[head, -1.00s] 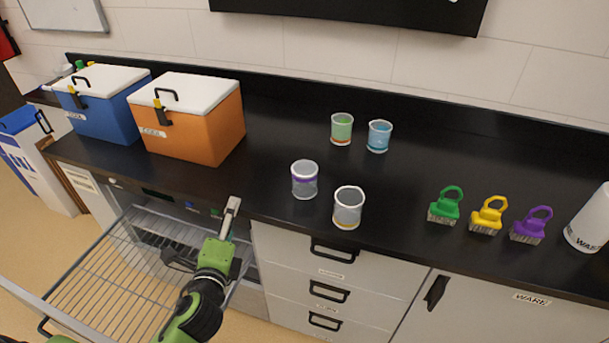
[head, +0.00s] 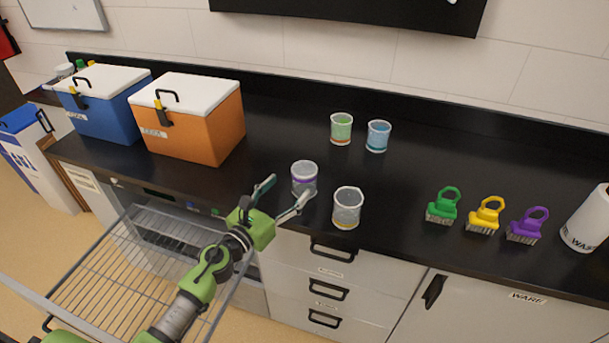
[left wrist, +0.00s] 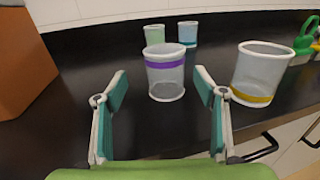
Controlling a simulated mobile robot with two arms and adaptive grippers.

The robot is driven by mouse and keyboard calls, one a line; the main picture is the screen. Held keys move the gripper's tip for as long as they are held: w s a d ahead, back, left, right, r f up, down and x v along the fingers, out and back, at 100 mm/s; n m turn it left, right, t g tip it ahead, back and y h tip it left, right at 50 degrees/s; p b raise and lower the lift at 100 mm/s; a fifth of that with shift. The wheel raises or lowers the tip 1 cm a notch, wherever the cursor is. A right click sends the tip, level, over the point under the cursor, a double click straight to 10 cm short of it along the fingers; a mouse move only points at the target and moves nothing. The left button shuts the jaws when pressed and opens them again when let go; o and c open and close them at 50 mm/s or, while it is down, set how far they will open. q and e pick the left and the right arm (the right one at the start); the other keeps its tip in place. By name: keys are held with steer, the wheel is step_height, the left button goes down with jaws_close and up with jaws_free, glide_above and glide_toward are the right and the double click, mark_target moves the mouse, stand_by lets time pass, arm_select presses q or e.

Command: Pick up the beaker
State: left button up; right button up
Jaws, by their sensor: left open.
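My left gripper (head: 284,192) is open at the counter's front edge. Its fingers point at the purple-banded clear beaker (head: 304,178), which stands upright on the counter. In the left wrist view this beaker (left wrist: 165,75) stands ahead of the two open fingers (left wrist: 160,95), roughly centred between them and seemingly empty. A yellow-banded clear beaker (head: 347,208) stands to its right, close to the right finger. A beaker with green contents (head: 341,129) and one with blue contents (head: 378,136) stand further back. My right gripper is not in view.
Orange (head: 196,118) and blue (head: 101,104) coolers stand at the left. Green (head: 443,206), yellow (head: 486,215) and purple (head: 527,225) brushes stand at the right, by a white bottle (head: 588,220). A wire rack (head: 120,275) sticks out below the counter.

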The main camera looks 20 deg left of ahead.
mark_target(297, 183)
arm_select(q)
steer(key=shift+d+f+x, duration=0.1)
steer(key=shift+d+x, duration=0.05)
steer(key=shift+x, duration=1)
steer(key=shift+d+f+x, duration=0.1)
steer(key=shift+d+x, duration=0.05)
steer(key=shift+x, duration=1)
steer(key=shift+d+f+x, duration=0.1)
steer(key=shift+d+x, duration=0.05)
steer(key=shift+x, duration=1.05)
steer(key=shift+s, duration=0.2)
steer(key=shift+r, duration=0.1)
steer(key=c, duration=1.1)
